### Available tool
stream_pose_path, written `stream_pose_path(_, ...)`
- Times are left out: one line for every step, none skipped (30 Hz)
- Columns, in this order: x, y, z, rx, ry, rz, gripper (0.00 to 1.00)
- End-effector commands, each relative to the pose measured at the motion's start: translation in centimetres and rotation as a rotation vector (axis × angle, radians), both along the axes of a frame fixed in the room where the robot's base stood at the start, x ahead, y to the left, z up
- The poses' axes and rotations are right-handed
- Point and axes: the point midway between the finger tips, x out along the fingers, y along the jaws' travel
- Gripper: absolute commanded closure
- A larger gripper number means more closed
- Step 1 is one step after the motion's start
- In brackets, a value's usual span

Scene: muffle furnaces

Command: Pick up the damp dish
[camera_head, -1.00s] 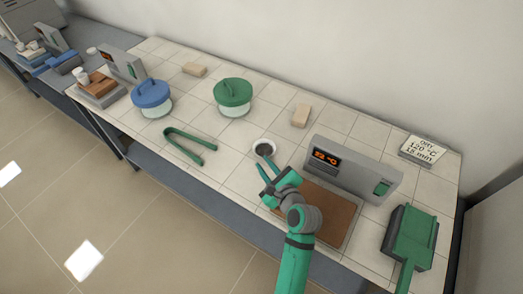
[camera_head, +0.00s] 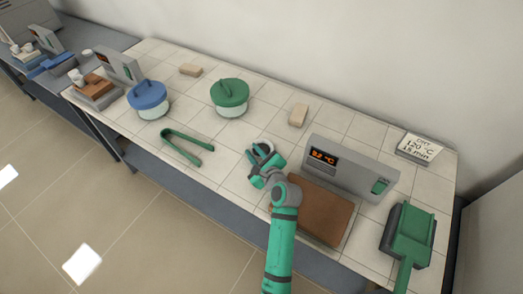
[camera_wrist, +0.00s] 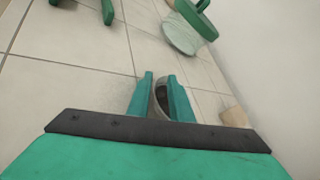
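The damp dish (camera_head: 263,148) is a small white round dish with dark grey contents. It stands on the tiled bench top, left of the heating plate, partly hidden by my gripper. My gripper (camera_head: 262,158) reaches down over it with its green fingers apart. In the wrist view my gripper (camera_wrist: 161,82) has a finger on each side of the gap, and the dish (camera_wrist: 160,97) shows as a dark oval with a pale rim, partly hidden behind the right finger. I cannot tell whether the fingers touch it.
A brown-topped heating plate (camera_head: 318,212) with a lit grey display box (camera_head: 350,168) stands right of my gripper. Green tongs (camera_head: 187,147), a green-lidded jar (camera_head: 230,97), a blue-lidded jar (camera_head: 148,98) and a tan block (camera_head: 298,115) stand around. A green device (camera_head: 410,235) is far right.

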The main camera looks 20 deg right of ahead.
Motion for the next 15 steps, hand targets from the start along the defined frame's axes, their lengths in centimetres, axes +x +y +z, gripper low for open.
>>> stream_pose_path(-0.02, 0.00, -0.01, 0.000, 0.000, 0.000, 0.81)
stream_pose_path(-0.02, 0.00, -0.01, 0.000, 0.000, 0.000, 0.81)
stream_pose_path(-0.03, 0.00, 0.00, 0.000, 0.000, 0.000, 0.83)
stream_pose_path(-0.03, 0.00, 0.00, 0.000, 0.000, 0.000, 0.90)
stream_pose_path(-0.03, 0.00, 0.00, 0.000, 0.000, 0.000, 0.97)
stream_pose_path(-0.04, 0.01, -0.01, 0.000, 0.000, 0.000, 1.00)
stream_pose_path(-0.04, 0.00, -0.02, 0.000, 0.000, 0.000, 1.00)
stream_pose_path(-0.05, 0.00, -0.01, 0.000, 0.000, 0.000, 1.00)
stream_pose_path(-0.05, 0.01, -0.02, 0.000, 0.001, 0.001, 1.00)
stream_pose_path(-0.04, 0.00, 0.00, 0.000, 0.000, 0.000, 1.00)
stream_pose_path(-0.04, 0.01, 0.00, 0.000, 0.000, 0.000, 1.00)
stream_pose_path(-0.04, 0.01, 0.00, 0.000, 0.000, 0.000, 1.00)
stream_pose_path(-0.05, 0.01, -0.02, 0.000, 0.000, 0.000, 1.00)
stream_pose_path(-0.05, 0.01, -0.02, 0.000, 0.001, 0.001, 1.00)
stream_pose_path(-0.06, 0.01, -0.01, 0.000, 0.001, 0.001, 1.00)
